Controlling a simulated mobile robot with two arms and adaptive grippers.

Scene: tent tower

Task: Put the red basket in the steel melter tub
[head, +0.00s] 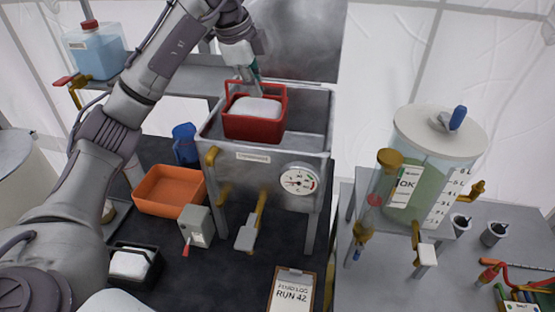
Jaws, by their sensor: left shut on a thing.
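The red basket (252,128) holds a white block (257,107) and hangs upright in the opening of the steel melter tub (318,140). I cannot tell whether its underside touches the tub floor. My left gripper (252,80) is shut on the basket's handle at the back, above the tub. The left fingertips are small and partly hidden by the wrist. My right gripper does not show.
An orange tray (170,190) and a blue container (185,143) stand left of the tub. A clipboard (291,290) lies in front. A lidded clear tank (430,165) with taps stands at the right. A black basket (133,264) sits at the lower left.

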